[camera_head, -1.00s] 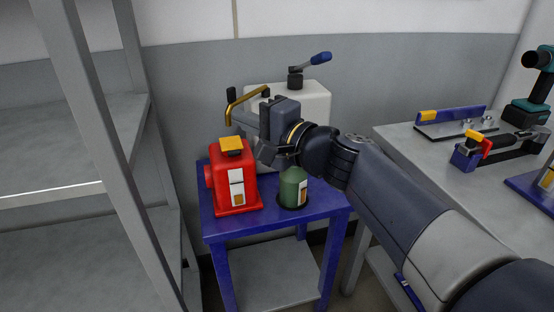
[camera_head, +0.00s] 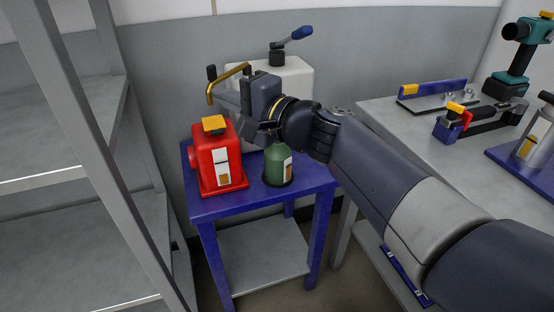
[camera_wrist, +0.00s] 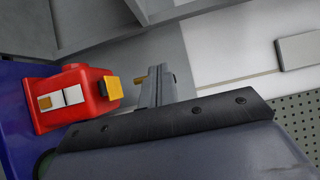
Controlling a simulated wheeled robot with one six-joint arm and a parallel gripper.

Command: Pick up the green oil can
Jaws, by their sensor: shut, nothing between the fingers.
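The green oil can (camera_head: 277,168) stands upright on a small blue table (camera_head: 258,198), with a pale and orange label on its side. Its top is hidden behind my arm and gripper. My gripper (camera_head: 236,112) is shut and empty, above and to the left of the can, apart from it, pointing left.
A red can (camera_head: 218,165) with a yellow cap stands left of the green can. A white container (camera_head: 297,75) with a blue-handled lever stands behind. A bent brass tube (camera_head: 226,81) shows near my gripper. Grey shelving (camera_head: 60,195) is at left, a tool bench (camera_head: 400,130) at right.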

